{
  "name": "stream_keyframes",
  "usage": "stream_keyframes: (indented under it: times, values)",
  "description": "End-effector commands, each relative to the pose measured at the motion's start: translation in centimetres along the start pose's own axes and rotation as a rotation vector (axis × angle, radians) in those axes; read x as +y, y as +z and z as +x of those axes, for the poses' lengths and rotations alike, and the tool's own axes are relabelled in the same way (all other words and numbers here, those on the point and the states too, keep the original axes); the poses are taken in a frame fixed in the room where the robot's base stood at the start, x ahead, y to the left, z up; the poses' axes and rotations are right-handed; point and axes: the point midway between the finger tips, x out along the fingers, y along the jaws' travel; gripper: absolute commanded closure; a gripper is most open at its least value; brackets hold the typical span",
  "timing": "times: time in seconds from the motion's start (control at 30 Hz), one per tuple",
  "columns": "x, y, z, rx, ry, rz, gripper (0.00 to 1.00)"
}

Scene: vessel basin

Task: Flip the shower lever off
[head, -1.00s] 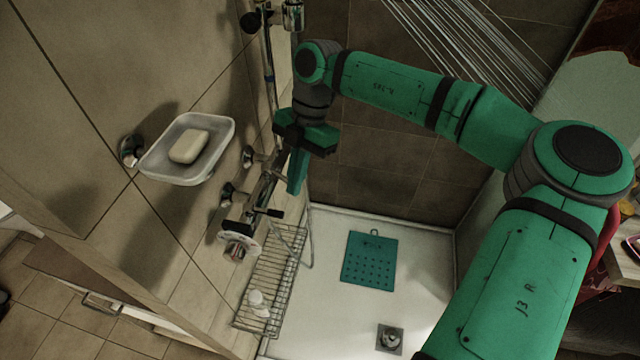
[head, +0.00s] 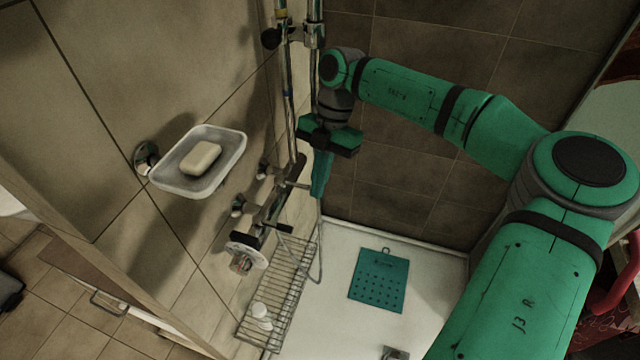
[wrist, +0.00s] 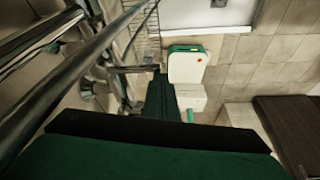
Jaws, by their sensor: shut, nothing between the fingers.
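The chrome shower mixer (head: 262,218) is fixed along the tiled wall at left, with a round white-and-chrome knob (head: 245,254) at its near end. A thin lever with a dark tip (head: 284,228) sticks out from the mixer to the right. My gripper (head: 318,194) points down just right of the mixer's far end, its green fingers together and empty. Whether the fingertips touch the mixer or lever cannot be told. In the wrist view the closed fingers (wrist: 160,97) show dark beside blurred chrome pipework (wrist: 118,75). No water streams show.
A soap dish (head: 170,181) with soap (head: 201,158) juts from the wall at left. A vertical riser pipe (head: 288,90) stands behind the mixer. A wire rack (head: 282,285) hangs below. A teal mat (head: 379,281) lies on the white shower tray (head: 330,320).

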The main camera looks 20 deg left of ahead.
Motion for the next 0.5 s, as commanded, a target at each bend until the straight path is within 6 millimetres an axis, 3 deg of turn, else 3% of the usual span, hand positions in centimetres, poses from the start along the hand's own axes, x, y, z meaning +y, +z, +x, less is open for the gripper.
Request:
stream_keyframes:
  times: [0.5]
  values:
    - [0.01, 0.10, -0.98, -0.005, 0.003, 0.002, 1.00]
